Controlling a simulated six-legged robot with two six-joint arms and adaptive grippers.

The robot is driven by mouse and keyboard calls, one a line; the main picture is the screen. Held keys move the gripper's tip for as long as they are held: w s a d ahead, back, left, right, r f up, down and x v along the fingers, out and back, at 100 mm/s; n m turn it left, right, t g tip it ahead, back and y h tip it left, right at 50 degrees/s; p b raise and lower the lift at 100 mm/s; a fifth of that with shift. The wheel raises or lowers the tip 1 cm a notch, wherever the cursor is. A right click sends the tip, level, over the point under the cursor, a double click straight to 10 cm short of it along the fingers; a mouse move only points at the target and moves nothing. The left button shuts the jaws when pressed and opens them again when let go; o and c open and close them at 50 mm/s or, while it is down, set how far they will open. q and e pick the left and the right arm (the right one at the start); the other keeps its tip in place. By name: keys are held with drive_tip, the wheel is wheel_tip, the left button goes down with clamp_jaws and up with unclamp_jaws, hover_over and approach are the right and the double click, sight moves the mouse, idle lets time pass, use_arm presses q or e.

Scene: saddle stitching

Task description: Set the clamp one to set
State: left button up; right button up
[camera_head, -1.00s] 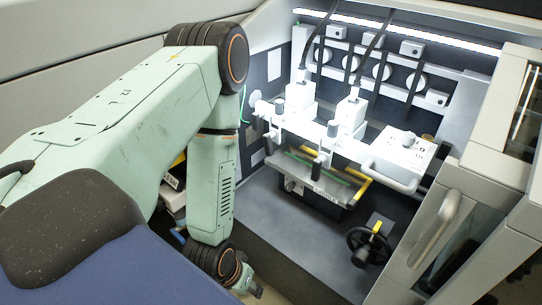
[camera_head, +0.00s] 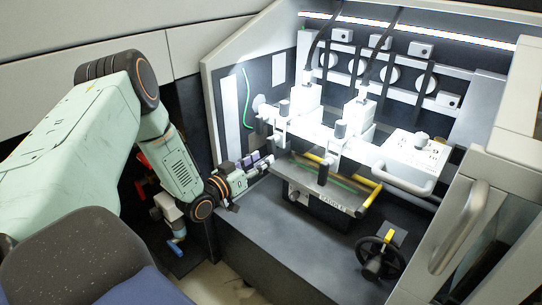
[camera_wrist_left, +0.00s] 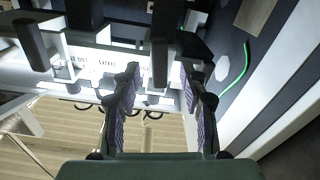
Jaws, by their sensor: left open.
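My left gripper (camera_head: 262,163) is open and empty at the left side of the stitching machine. In the left wrist view its two fingers (camera_wrist_left: 160,80) with purple pads stand apart. A dark cylindrical handle (camera_wrist_left: 160,62) appears beyond the gap between them, not held. In the head view, the machine's white rail carries two white stitching heads (camera_head: 304,100) (camera_head: 357,118). I cannot tell which part is clamp one. My right gripper is not in view.
A tray with yellow and green edges (camera_head: 350,203) sits below the heads. A black handwheel (camera_head: 380,257) is at lower right, and a white box with a handle (camera_head: 412,160) above it. The machine's left frame wall (camera_head: 210,100) stands close to my arm.

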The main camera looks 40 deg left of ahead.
sight(270, 154)
use_arm(q)
drive_tip(key=w, duration=0.1)
drive_tip(key=w+b, duration=0.1)
drive_tip(key=w, duration=0.2)
drive_tip(key=shift+w+d+f, duration=0.1)
drive_tip(key=shift+d+f, duration=0.1)
drive_tip(key=shift+d, duration=0.05)
drive_tip(key=shift+w+r+b, duration=0.1)
drive_tip(key=shift+w+b, duration=0.2)
drive_tip(key=shift+w, duration=0.3)
drive_tip(key=shift+c, duration=0.5)
clamp_jaws()
